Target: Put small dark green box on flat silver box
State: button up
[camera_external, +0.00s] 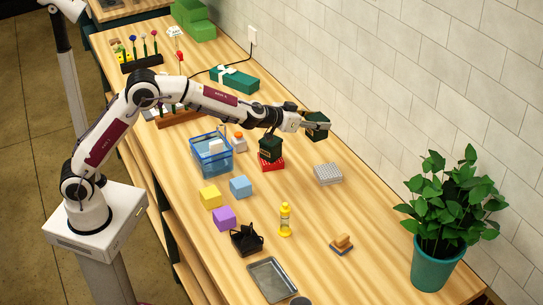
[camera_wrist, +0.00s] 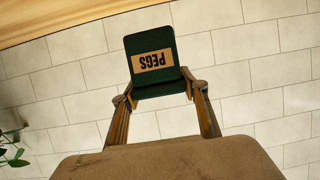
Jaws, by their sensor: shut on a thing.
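My gripper (camera_external: 309,124) is shut on a small dark green box (camera_external: 318,126) and holds it in the air near the back wall. In the wrist view the box (camera_wrist: 153,88) sits between the two fingertips (camera_wrist: 158,92), with a tan label reading PEGS that appears upside down. A flat silver box (camera_external: 328,174) with a dotted top lies on the table, below the held box in the picture and apart from it. Nothing is seen on its top.
Another dark green box (camera_external: 270,148) stands on a red item (camera_external: 271,164) left of the silver box. A blue basket (camera_external: 211,164), coloured cubes, a yellow bottle (camera_external: 285,219) and a metal tray (camera_external: 272,291) are nearby. A potted plant (camera_external: 437,262) stands at right.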

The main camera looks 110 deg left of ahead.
send_over(321, 174)
jog(key=shift+s+a+f, duration=0.1)
jog(key=shift+f, duration=0.3)
jog(key=shift+f, duration=0.1)
jog(key=shift+f, duration=3)
jog(key=shift+f, duration=1.9)
jog(key=shift+f, duration=0.15)
jog(key=o, duration=1.2)
